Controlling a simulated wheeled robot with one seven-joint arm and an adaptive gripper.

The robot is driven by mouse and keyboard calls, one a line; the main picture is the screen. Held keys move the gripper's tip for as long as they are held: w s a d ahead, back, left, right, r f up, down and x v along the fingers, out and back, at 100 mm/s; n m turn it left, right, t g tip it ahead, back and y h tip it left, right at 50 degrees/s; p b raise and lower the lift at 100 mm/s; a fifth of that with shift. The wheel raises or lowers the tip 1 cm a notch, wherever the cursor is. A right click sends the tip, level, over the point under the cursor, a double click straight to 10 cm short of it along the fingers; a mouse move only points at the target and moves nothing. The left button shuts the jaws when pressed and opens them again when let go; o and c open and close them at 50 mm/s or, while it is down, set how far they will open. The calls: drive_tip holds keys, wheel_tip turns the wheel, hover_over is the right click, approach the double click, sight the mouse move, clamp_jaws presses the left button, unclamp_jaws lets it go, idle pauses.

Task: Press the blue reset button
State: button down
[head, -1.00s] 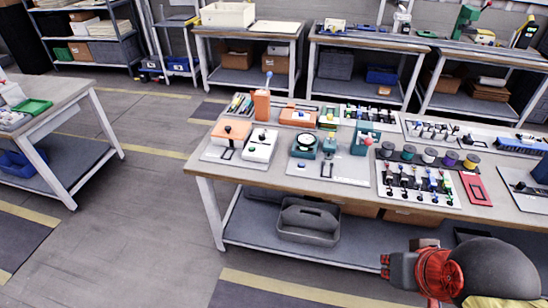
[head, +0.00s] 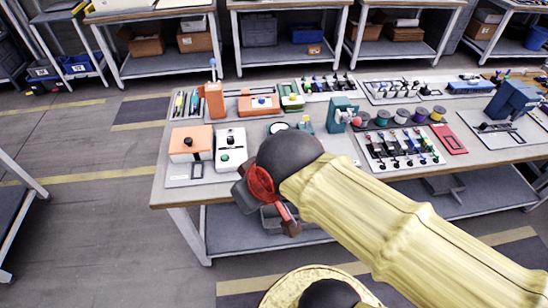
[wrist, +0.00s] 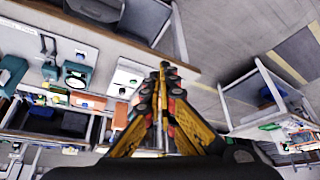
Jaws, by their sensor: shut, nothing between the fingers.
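A blue ball-shaped top (head: 212,62) stands on a thin stalk above an orange post (head: 214,100) at the back left of the near bench. A white box (head: 230,146) with small green and black controls sits beside an orange-topped box (head: 190,143). My gripper (head: 290,226) is in front of the bench's front edge, apart from these devices. In the wrist view my gripper (wrist: 165,68) has its fingertips together and empty, with a white device (wrist: 125,76) beyond them.
The near bench (head: 165,187) carries several devices, spools (head: 402,115) and a red tray (head: 449,139). My arm hides part of its front. Floor (head: 95,220) is clear at left.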

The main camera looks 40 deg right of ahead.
drive_tip(key=w+d+f+n+t+h+p, duration=0.1)
drive_tip(key=w+d+f+h, duration=0.1)
drive_tip(key=w+d, duration=0.7)
drive_tip(key=w+d+f+h+p, duration=0.1)
drive_tip(key=w+d+f+h, duration=0.15)
drive_tip(key=w+d, duration=0.7)
drive_tip(key=w+d+f+n+t+y+p, duration=0.1)
drive_tip(key=d+f+n, duration=0.3)
drive_tip(key=d+f, duration=0.8)
drive_tip(key=shift+w+t+p, duration=0.3)
drive_tip(key=shift+w+t, duration=0.2)
drive_tip(key=shift+w, duration=0.4)
wheel_tip(320, 180, down, 9)
drive_tip(key=b, duration=0.8)
drive_tip(key=shift+r+b, duration=0.15)
drive_tip(key=shift+b, duration=0.25)
